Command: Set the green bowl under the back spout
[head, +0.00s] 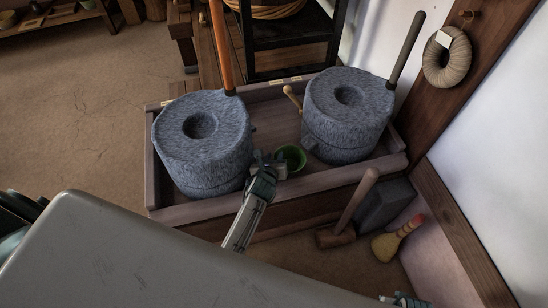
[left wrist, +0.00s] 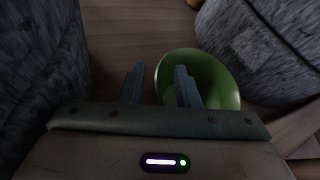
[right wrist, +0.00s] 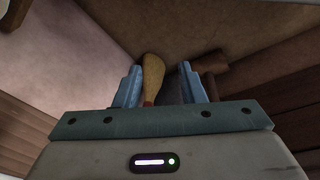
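The green bowl (head: 293,155) sits in the wooden trough (head: 318,183) between two grey stone querns, the left quern (head: 205,150) and the right quern (head: 345,115). My left gripper (head: 268,160) is just left of the bowl. In the left wrist view the bowl (left wrist: 219,78) shows its inside, which looks empty. There the open left fingers (left wrist: 159,85) straddle its near-left rim, one outside and one over the inside; contact cannot be told. No spout shows clearly. My right gripper (right wrist: 158,87) is open and empty, far from the bowl.
Upright handles (head: 222,45) (head: 407,48) rise from the querns. A pale wooden stick (head: 292,98) stands between them. A mallet (head: 337,236), a dark block (head: 385,205) and a yellow brush (head: 387,246) are in front of the trough. A rope coil (head: 447,65) hangs right.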

